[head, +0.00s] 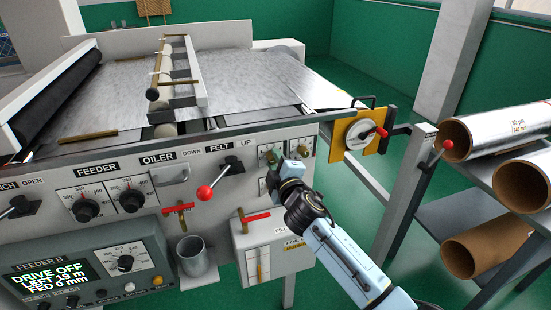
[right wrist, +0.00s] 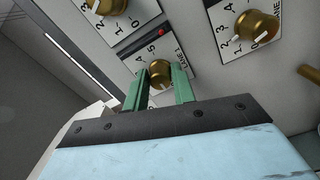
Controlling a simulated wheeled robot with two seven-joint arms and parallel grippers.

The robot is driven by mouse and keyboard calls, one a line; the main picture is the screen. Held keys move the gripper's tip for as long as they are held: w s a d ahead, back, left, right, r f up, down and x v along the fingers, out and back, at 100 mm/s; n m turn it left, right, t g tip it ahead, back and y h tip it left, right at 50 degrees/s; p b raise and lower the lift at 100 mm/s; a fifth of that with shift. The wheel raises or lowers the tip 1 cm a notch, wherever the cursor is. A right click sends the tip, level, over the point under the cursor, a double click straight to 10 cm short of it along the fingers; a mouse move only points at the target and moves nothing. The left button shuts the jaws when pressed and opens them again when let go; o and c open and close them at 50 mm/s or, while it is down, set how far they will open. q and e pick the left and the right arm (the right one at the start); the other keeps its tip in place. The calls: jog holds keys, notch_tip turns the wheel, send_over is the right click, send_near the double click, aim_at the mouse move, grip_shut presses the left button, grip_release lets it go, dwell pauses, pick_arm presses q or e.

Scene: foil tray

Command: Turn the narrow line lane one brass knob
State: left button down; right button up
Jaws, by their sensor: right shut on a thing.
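In the right wrist view, the brass knob of the lane 1 dial (right wrist: 161,76) sits between the two green fingers of my right gripper (right wrist: 160,80), which is shut on it. Its white dial plate (right wrist: 178,55) reads "LANE 1", with numbers around the knob and a red mark near the top. In the head view my right gripper (head: 287,183) reaches the front panel below the brass knobs (head: 270,156), and its own head hides the held knob. My left gripper is out of view.
Another brass knob (right wrist: 257,26) is at upper right, and one more (right wrist: 104,5) at upper left in the right wrist view. A red-handled valve (head: 255,216) and a red-ball lever (head: 205,192) stick out nearby. Foil rolls (head: 490,130) lie on a rack at right.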

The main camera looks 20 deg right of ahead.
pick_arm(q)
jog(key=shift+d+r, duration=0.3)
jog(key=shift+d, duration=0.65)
pick_arm(e)
jog(key=shift+n, duration=0.9)
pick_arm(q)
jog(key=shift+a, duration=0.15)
pick_arm(e)
jog(key=o, duration=1)
pick_arm(q)
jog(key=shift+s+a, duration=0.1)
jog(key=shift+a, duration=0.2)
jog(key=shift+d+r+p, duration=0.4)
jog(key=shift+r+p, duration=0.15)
jog(key=shift+p, duration=0.2)
pick_arm(e)
jog(key=s, duration=1.3)
jog(key=shift+s+d, duration=0.2)
jog(key=shift+d, duration=0.05)
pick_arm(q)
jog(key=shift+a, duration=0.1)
